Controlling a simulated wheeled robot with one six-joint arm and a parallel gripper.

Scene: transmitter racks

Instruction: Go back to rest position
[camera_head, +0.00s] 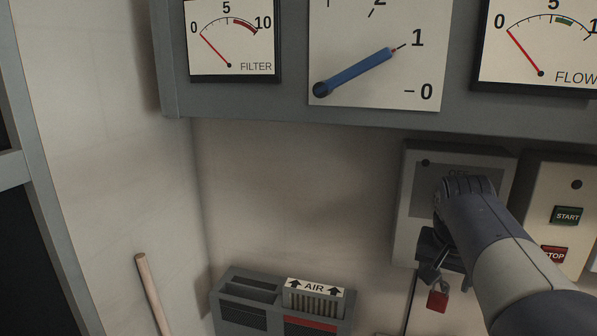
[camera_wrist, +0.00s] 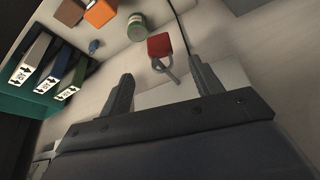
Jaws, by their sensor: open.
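My gripper (camera_head: 436,262) is in front of the grey switch box (camera_head: 414,205) at the right of the head view. My arm hides much of the box's front. In the wrist view my gripper (camera_wrist: 162,72) has its two fingers spread wide with nothing held between them.
A START/STOP panel (camera_head: 555,190) is right of the box, close to my arm. Above are the FILTER gauge (camera_head: 231,42), a blue-pointer dial (camera_head: 350,85) near 1, and the FLOW gauge (camera_head: 540,50). An AIR-labelled unit (camera_head: 229,287) and wooden stick (camera_head: 151,292) are lower left.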

